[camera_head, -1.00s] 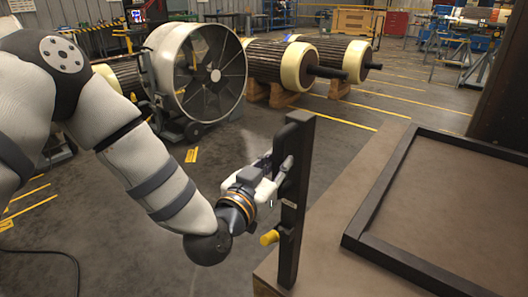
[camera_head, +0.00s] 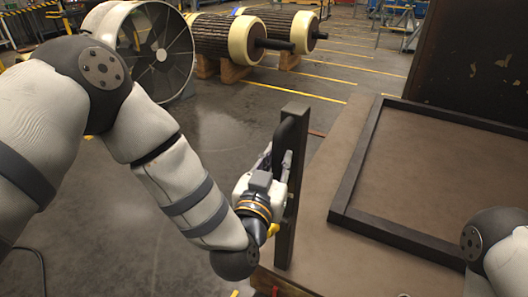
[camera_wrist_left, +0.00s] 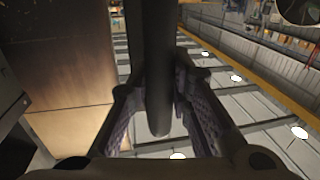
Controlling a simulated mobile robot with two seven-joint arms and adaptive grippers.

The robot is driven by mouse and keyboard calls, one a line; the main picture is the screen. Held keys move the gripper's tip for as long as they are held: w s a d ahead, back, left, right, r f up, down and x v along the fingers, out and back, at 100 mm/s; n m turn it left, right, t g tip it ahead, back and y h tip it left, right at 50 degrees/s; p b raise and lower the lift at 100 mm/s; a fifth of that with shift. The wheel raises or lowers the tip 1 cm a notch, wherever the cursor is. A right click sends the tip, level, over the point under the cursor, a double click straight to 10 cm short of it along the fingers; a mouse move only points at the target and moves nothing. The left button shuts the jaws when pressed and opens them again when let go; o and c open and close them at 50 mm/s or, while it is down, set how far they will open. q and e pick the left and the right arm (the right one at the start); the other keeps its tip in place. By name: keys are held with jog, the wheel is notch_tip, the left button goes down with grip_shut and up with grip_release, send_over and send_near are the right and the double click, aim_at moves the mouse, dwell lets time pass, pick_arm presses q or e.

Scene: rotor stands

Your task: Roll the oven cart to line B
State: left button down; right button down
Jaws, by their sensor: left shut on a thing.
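The oven cart (camera_head: 310,222) stands at the right in the head view, with a brown top and a raised dark frame (camera_head: 348,190). A dark upright post (camera_head: 291,215) rises at its near left edge and carries a dark handle (camera_head: 284,135). My left gripper (camera_head: 277,168) is shut on the handle, beside the post. In the left wrist view the dark handle bar (camera_wrist_left: 158,85) runs between the two fingers. My right gripper is out of view. I cannot tell which floor marking is line B.
A large drum fan (camera_head: 155,50) stands at the back left. Two big rollers with cream ends (camera_head: 247,40) lie on wooden blocks behind the cart. A dark upright panel (camera_head: 475,65) stands at the cart's far right. Grey floor with yellow lines (camera_head: 300,90) is open between them.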

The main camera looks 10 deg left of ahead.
pick_arm(q)
jog(key=shift+s+d+f, duration=0.1)
jog(key=shift+d, duration=0.15)
jog(key=c, duration=1.4)
grip_release()
jog(key=shift+d, duration=0.1)
jog(key=shift+c, duration=0.2)
jog(key=s+a, duration=0.1)
jog(key=s, duration=0.6)
jog(key=shift+s, duration=0.25)
jog(key=shift+a, duration=0.15)
